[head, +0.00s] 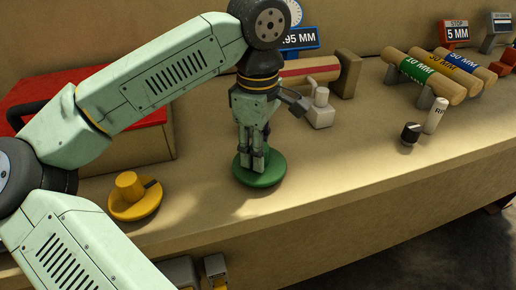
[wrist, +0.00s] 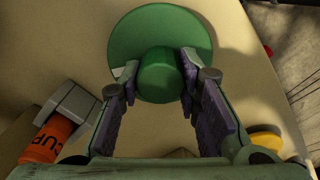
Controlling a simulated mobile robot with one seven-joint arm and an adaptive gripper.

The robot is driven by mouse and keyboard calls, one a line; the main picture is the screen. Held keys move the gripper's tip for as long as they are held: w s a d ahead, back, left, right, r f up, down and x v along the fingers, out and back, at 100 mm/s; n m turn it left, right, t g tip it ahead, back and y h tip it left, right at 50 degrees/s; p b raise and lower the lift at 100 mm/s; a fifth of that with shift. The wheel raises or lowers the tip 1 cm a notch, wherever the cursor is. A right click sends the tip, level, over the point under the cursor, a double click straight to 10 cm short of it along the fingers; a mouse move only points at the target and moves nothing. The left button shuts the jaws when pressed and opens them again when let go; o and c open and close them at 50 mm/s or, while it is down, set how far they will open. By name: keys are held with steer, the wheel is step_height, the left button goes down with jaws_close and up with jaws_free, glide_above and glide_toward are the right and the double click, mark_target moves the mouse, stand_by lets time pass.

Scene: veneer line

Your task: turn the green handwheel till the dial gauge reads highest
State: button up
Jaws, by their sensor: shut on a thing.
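The green handwheel (head: 262,172) lies flat on the bench near its front edge, a round disc with a raised hub. In the wrist view the disc (wrist: 160,25) shows with its green hub (wrist: 160,75) between the finger pads. My gripper (head: 252,160) points straight down over the handwheel and is shut on its hub; it also shows in the wrist view (wrist: 160,90). A small white mark sits at the disc's left edge in the wrist view. The dial gauge (head: 293,12) is a pale round face at the top, partly hidden by my arm; its needle cannot be read.
A yellow knob (head: 134,196) stands left of the handwheel. A red-topped box (head: 130,140) is behind my arm. A blue ".95 MM" display (head: 301,38), a grey-white block (head: 320,110) and labelled rolls (head: 425,75) stand farther back. Bare bench lies right of the handwheel.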

steer(key=o, duration=1.1)
steer(key=shift+o, duration=0.2)
step_height(320, 180, up, 12)
